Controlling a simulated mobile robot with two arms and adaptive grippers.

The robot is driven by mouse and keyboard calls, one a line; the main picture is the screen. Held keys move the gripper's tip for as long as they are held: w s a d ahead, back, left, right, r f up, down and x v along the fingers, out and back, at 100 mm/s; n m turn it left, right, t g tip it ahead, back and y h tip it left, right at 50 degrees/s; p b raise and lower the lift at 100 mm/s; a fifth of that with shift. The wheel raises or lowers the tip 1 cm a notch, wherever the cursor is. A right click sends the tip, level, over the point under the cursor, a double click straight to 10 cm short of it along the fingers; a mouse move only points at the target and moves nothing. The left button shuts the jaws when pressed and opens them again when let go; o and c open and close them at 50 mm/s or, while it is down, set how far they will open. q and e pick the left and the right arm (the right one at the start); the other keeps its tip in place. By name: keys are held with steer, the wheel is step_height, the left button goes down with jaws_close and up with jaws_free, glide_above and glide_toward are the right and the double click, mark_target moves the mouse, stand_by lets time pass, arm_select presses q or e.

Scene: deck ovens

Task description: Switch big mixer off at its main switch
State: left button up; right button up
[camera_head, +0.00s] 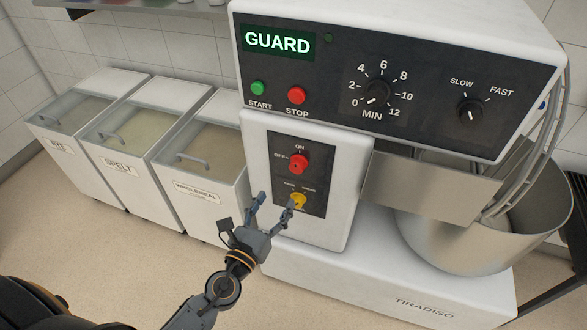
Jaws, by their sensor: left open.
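The big mixer (420,20) is white with a black control panel and stands at the right. On a lower black plate on its column is a red rotary main switch (299,164), marked ON above and OFF to its left. Which mark it points at is too small to tell. My left gripper (279,199) is open and empty, in front of the column, below and left of the red switch. My right gripper is out of view.
The upper panel has a lit GUARD display (278,42), a green START button (258,88), a red STOP button (296,95) and dials. A steel bowl (450,240) with a wire guard (537,140) is at right. Flour bins (185,90) line the wall at left; floor before them is clear.

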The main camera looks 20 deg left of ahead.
mark_target(295, 169)
arm_select(q)
steer(key=w, duration=0.4)
steer(key=w+d+p, duration=0.1)
steer(key=w, duration=0.6)
steer(key=shift+w+d, duration=0.2)
steer(key=shift+w, duration=0.2)
steer(key=shift+c, duration=0.2)
steer(key=c, duration=1.1)
